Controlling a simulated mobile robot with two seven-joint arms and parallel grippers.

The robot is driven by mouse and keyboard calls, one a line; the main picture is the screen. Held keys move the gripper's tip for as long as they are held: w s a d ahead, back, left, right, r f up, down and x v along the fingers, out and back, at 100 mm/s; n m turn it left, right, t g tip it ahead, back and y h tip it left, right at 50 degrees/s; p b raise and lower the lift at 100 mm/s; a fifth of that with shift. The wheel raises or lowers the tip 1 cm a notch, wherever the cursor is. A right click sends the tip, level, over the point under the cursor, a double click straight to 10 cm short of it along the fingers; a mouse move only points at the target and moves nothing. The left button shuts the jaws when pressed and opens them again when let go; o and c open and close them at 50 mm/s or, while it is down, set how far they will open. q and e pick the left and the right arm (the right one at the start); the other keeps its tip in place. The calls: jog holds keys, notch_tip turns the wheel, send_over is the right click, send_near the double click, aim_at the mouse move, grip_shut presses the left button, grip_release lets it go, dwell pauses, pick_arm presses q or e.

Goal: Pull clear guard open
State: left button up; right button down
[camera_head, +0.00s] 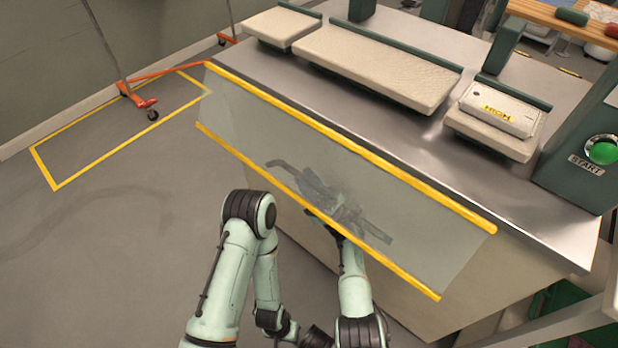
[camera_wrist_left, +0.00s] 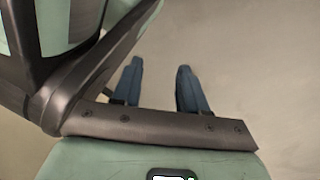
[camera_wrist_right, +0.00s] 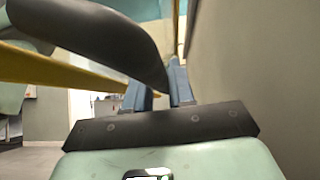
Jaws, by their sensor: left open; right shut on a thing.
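The clear guard (camera_head: 250,120) is a see-through panel with yellow strips along both long edges. It slants outward from the front edge of the steel-topped machine. My right gripper (camera_head: 345,205) shows dimly through the panel, under it. In the right wrist view its fingers (camera_wrist_right: 167,85) are shut at a dark curved bar (camera_wrist_right: 105,35), which looks like the guard's handle; the bar hides part of the grip. A yellow strip passes behind the bar. My left gripper's fingers (camera_wrist_left: 158,85) are open and empty in the left wrist view, in front of a plain pale surface.
The machine's steel top (camera_head: 330,95) carries pale padded boards (camera_head: 378,65) and a box labelled HIGH (camera_head: 500,108). A green START button (camera_head: 603,150) is at the right. Orange wheeled stands (camera_head: 138,98) stand at the back left.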

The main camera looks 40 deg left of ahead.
jog(key=shift+s+r, duration=0.1)
jog(key=shift+r, duration=0.3)
jog(key=c, duration=1.1)
grip_release()
jog(key=shift+o, duration=0.2)
jog(key=shift+f, duration=0.15)
jog(key=shift+d+f, duration=0.1)
jog(key=shift+f, duration=0.1)
pick_arm(q)
jog(key=shift+t, duration=0.6)
jog(key=w+r, duration=0.1)
jog(key=w+p, duration=0.1)
jog(key=w+r, duration=0.1)
jog(key=shift+w+d+r+p, duration=0.25)
jog(key=shift+r+p, duration=0.1)
jog(key=shift+p, duration=0.05)
pick_arm(e)
jog(key=v, duration=1.3)
